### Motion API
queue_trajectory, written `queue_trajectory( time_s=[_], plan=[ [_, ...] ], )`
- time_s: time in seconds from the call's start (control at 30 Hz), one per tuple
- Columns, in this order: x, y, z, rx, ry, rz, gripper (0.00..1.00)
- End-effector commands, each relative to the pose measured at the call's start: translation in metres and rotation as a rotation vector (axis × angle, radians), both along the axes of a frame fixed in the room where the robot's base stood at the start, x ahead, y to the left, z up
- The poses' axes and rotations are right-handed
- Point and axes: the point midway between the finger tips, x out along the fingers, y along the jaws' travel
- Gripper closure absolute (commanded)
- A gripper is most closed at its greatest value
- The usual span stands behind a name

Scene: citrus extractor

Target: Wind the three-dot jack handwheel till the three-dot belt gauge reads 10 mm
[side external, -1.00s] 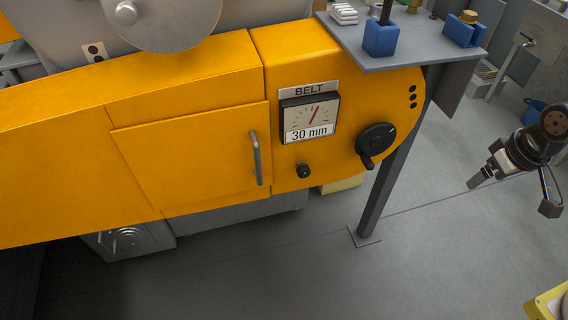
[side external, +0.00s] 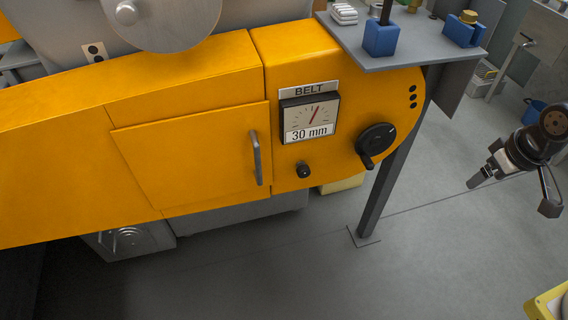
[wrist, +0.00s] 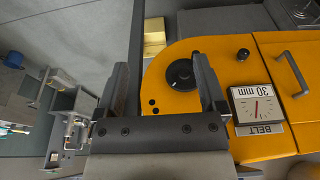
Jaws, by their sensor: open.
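The three-dot jack handwheel (side external: 376,143) is a black disc with a crank knob at its lower left, on the yellow housing beside three black dots (side external: 412,97). In the wrist view the handwheel (wrist: 180,75) shows between my fingers, beyond them. The belt gauge (side external: 310,118) reads 30 mm, with a red needle leaning slightly right of upright. It also shows upside down in the wrist view (wrist: 258,105). My gripper (wrist: 162,88) is open and empty, apart from the handwheel. In the side view it (side external: 474,183) is at the far right, well clear of the housing.
A small black knob (side external: 304,170) sits below the gauge, and a door handle (side external: 256,158) is to its left. A grey shelf (side external: 400,58) with blue holders juts out above the handwheel. A dark post (side external: 385,190) stands below it. The floor between is clear.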

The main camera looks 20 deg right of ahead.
Motion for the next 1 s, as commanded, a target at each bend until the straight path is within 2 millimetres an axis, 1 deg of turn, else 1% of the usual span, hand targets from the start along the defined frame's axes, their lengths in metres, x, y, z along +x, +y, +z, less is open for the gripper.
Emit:
queue_trajectory(
  time_s=[0.73, 0.77, 0.8, 1.0],
  plan=[
    [0.0000, 0.0000, 0.0000, 0.000, 0.000, 0.000, 0.10],
    [0.0000, 0.0000, 0.0000, 0.000, 0.000, 0.000, 0.17],
    [0.0001, 0.0000, 0.0000, 0.000, 0.000, 0.000, 0.26],
    [0.0056, 0.0014, -0.0017, 0.002, -0.015, 0.000, 0.26]
  ],
)
